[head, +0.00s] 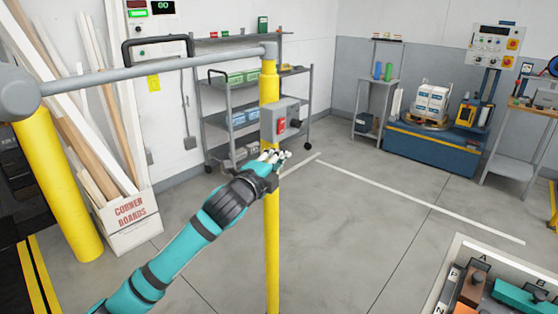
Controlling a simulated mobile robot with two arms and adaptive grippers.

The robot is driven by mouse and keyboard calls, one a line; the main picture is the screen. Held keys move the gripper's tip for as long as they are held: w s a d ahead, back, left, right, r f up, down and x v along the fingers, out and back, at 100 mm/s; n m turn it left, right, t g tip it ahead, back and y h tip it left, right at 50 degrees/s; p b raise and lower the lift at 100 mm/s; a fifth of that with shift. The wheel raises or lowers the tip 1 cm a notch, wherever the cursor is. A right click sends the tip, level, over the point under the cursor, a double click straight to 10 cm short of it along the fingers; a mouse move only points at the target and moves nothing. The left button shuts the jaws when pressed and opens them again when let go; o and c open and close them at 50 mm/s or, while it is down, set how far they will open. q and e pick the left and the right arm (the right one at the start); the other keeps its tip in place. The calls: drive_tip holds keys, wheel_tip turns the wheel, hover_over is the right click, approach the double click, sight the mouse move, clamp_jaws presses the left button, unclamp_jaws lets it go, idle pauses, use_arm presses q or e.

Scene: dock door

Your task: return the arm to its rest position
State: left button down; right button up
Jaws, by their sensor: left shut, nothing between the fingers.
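My left arm is teal with dark bands and reaches in from the lower left. Its gripper (273,157) is shut and empty. In the picture it lies just below and left of a grey switch box (280,121) with a red button, fixed to a yellow post (271,225). I cannot tell whether the fingertips touch the box or the post. My right gripper is not in view.
A grey rail (150,72) runs from the left to the yellow post. A corner boards box (130,220) with tall boards stands at the left, a shelf cart (228,125) behind. A tray (455,262) with parts is at the lower right. The middle floor is clear.

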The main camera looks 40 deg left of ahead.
use_arm(q)
drive_tip(key=shift+d+r, duration=0.1)
drive_tip(key=a+f+n+g, duration=0.3)
drive_tip(key=f+n+g, duration=0.2)
drive_tip(key=f, duration=2)
drive_tip(key=s+d+f+n+g, duration=0.15)
drive_tip(key=s+f, duration=0.35)
drive_tip(key=f, duration=0.7)
drive_tip(key=s+d+f+n+g, duration=0.15)
drive_tip(key=s+f, duration=0.25)
drive_tip(key=f, duration=0.7)
drive_tip(key=s+d+f+n+g+h, duration=0.15)
drive_tip(key=s+d+f, duration=0.25)
drive_tip(key=s+f, duration=0.5)
drive_tip(key=s+d+f+n+g, duration=0.2)
drive_tip(key=s+d+f+g, duration=0.1)
drive_tip(key=s+f, duration=0.6)
drive_tip(key=s+d+f+g, duration=0.1)
drive_tip(key=s+d+f, duration=0.2)
drive_tip(key=s, duration=0.5)
drive_tip(key=s+d+f+n+g+h, duration=0.1)
drive_tip(key=s+d+f+g, duration=0.1)
drive_tip(key=s, duration=0.5)
drive_tip(key=s+d+f+n+g, duration=0.1)
drive_tip(key=s+d+f, duration=0.3)
drive_tip(key=s+d, duration=0.2)
drive_tip(key=s, duration=0.2)
drive_tip(key=shift+s+h, duration=0.35)
